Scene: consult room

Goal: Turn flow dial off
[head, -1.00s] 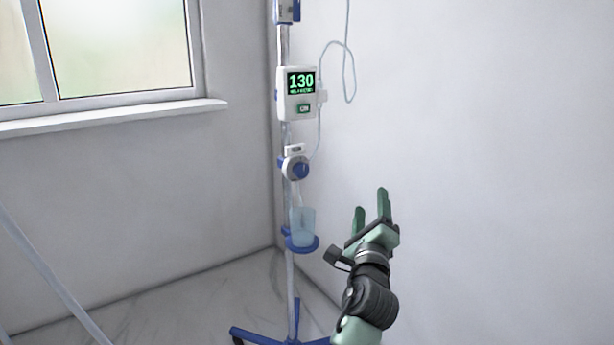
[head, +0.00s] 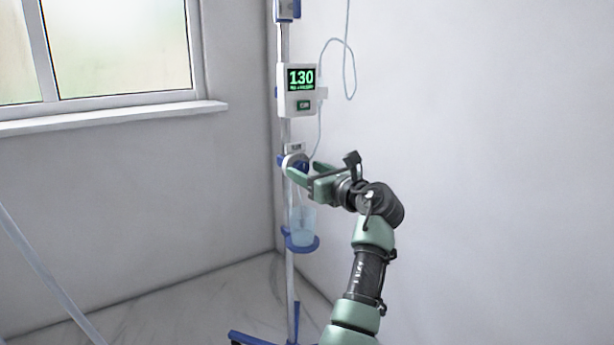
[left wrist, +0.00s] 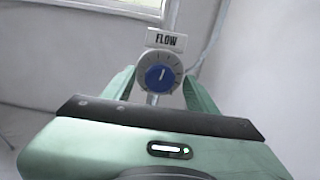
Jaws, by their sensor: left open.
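The flow dial (left wrist: 160,76) is a blue knob on a round pale face with tick marks, under a white FLOW label (left wrist: 166,39). Its white mark points about straight up in the left wrist view. In the head view the dial (head: 302,166) is on the pole, partly hidden by my left gripper (head: 302,170). In the left wrist view my left gripper's green fingers (left wrist: 160,88) are open, one on each side of the dial. I cannot tell whether they touch it. My right gripper is not in view.
A white monitor (head: 300,90) on the pole (head: 290,268) reads 130 in green. A blue holder (head: 302,245) with a clear cup (head: 303,222) is below the dial. A thin tube (head: 350,75) hangs by the wall. The window sill (head: 120,115) is left.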

